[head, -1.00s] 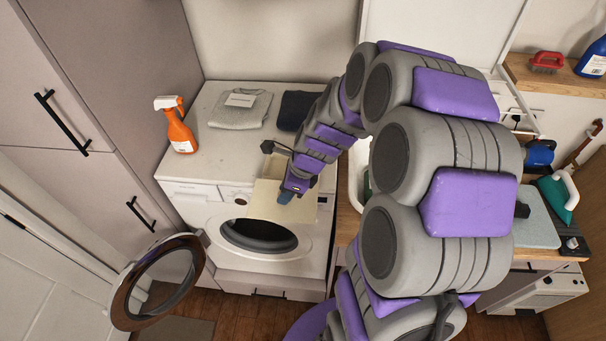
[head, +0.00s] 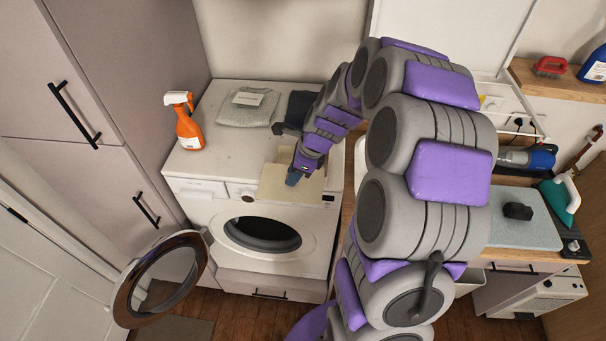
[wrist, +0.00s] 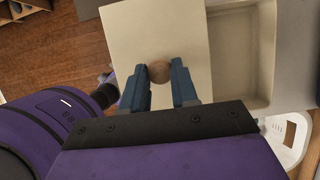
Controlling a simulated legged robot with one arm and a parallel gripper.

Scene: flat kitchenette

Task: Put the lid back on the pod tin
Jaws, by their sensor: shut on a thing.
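My gripper (wrist: 159,85) is shut on the round wooden knob (wrist: 159,72) of a flat, cream, square lid. The lid (wrist: 155,30) fills the upper middle of the wrist view and also shows at the washing machine's front edge in the head view (head: 276,186). The open cream pod tin (wrist: 270,50) is to the right of the lid in the wrist view, its inside partly uncovered. The lid overlaps the tin's left part in that view; whether they touch I cannot tell. In the head view the tin is mostly hidden behind my arm and the lid.
The tin is on the white washing machine (head: 215,140), whose round door (head: 168,280) hangs open. An orange spray bottle (head: 187,125), a folded grey cloth (head: 246,107) and a dark folded cloth (head: 298,108) are on its top. A white basket (wrist: 285,135) is at the right.

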